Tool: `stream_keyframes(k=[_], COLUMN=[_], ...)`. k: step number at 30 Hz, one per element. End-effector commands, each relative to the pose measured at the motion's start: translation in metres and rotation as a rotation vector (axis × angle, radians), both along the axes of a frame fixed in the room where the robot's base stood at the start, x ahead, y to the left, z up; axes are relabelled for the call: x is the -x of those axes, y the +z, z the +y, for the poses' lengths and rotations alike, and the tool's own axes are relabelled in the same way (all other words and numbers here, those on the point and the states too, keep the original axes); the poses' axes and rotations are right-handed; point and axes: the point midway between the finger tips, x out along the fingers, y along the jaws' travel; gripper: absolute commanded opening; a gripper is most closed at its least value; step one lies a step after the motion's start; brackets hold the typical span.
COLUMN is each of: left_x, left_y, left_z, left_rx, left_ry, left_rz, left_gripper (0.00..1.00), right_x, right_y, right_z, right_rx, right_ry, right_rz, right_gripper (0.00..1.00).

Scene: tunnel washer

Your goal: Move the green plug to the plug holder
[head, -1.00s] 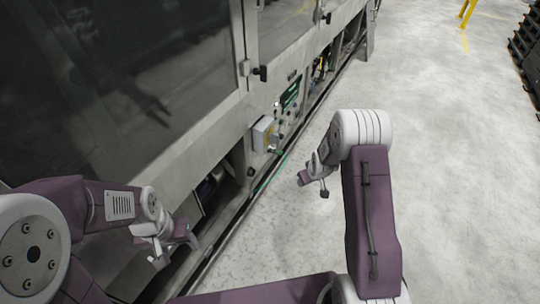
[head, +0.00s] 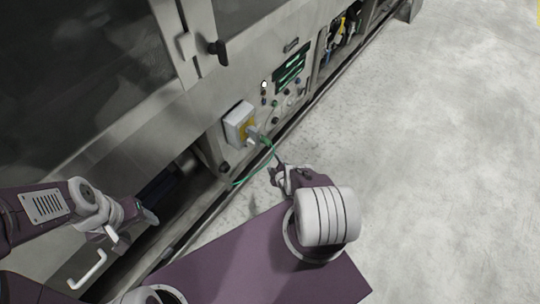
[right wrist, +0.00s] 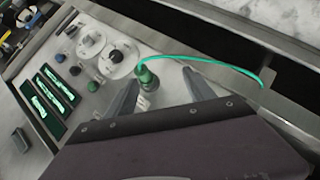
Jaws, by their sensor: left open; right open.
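The green plug (right wrist: 147,78) is at the washer's control panel in the right wrist view, with its green cable (right wrist: 215,64) curving away to the right. My right gripper (right wrist: 160,79) is open, with its two fingers on either side of the plug in that view; contact cannot be told. In the head view the cable (head: 271,153) runs down by a pale box with a yellow face (head: 240,123), and my right gripper (head: 279,172) is just right of it. My left gripper (head: 132,228) is open and empty at lower left. I cannot make out which part is the plug holder.
The panel carries lit green displays (head: 291,68), several knobs and round pale discs (right wrist: 118,58). A black door handle (head: 218,48) sticks out above. The washer's lower frame edge runs close to my right gripper. Open pale floor (head: 420,150) lies to the right.

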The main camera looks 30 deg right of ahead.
Motion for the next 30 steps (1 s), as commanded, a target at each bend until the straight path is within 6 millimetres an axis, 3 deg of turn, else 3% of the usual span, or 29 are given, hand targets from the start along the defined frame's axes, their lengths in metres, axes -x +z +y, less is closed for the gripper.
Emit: stream_keyframes(k=[5, 15, 30], left_x=[0.0, 0.0, 0.0], left_y=[-0.029, -0.112, -0.221], left_z=[0.0, 0.0, 0.0], left_rx=[0.0, 0.0, 0.0], left_ry=[0.0, 0.0, 0.0], left_rz=[0.0, 0.0, 0.0], left_gripper=[0.62, 0.62, 0.62], right_x=[-0.025, -0.091, -0.118], right_y=[-0.008, -0.011, -0.009], right_z=[-0.006, -0.02, -0.027], right_rx=[0.0, 0.0, -0.002], right_ry=[0.001, 0.001, -0.001], right_rz=[-0.003, -0.003, 0.0], right_gripper=[0.62, 0.62, 0.62])
